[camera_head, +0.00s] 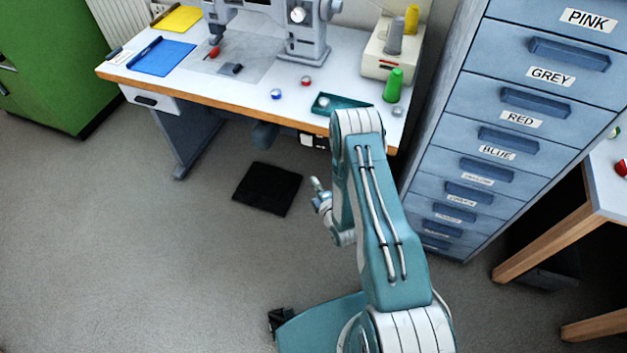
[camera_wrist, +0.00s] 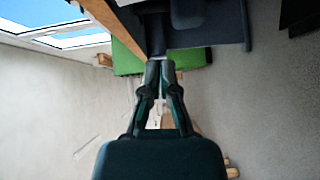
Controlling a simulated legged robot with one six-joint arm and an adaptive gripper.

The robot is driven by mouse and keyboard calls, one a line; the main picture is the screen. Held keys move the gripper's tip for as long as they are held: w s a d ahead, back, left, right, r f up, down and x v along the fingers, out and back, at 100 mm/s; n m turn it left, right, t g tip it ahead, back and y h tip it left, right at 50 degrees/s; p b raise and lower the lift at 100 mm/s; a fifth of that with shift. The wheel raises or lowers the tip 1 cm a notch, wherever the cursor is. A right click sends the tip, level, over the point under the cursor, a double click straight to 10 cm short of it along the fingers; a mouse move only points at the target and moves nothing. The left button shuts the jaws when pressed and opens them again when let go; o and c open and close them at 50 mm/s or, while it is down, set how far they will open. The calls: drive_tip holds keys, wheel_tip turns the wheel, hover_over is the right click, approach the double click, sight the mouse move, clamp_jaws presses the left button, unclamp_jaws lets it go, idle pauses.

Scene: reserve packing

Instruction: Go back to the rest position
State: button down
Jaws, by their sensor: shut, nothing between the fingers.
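My arm stands folded in the head view, its elbow raised in front of the table's edge. My gripper (camera_wrist: 160,68) is in the middle of the wrist view, its two fingers closed together at the tips. Nothing shows held between them. In the head view only part of the gripper (camera_head: 317,187) shows, left of the arm and over open floor; the arm hides the rest.
The sewing table (camera_head: 250,103) carries a machine (camera_head: 305,35), a blue folder (camera_head: 161,57), a teal tray (camera_head: 352,102) and several spools. A blue drawer cabinet (camera_head: 490,107) stands close on the right. A black mat (camera_head: 267,189) lies on the floor; the left floor is clear.

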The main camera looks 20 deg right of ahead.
drive_tip(key=w+r+m+g+h, duration=0.1)
drive_tip(key=w+r+m+g, duration=0.45)
drive_tip(key=r, duration=0.95)
wheel_tip(320, 180, up, 14)
drive_tip(key=s+m+h, duration=0.2)
drive_tip(key=m, duration=0.1)
drive_tip(key=s+a+r+m+g, duration=0.1)
drive_tip(key=s+r+m+g, duration=0.2)
drive_tip(key=s, duration=1.2)
drive_tip(key=s+a+r+m+g, duration=0.1)
drive_tip(key=s+r+m+g, duration=0.2)
drive_tip(key=s+r+m, duration=0.4)
drive_tip(key=s+r, duration=0.4)
drive_tip(key=s, duration=0.5)
drive_tip(key=shift+s+r+m, duration=0.3)
drive_tip(key=shift+r+m, duration=0.05)
drive_tip(key=shift+r, duration=0.05)
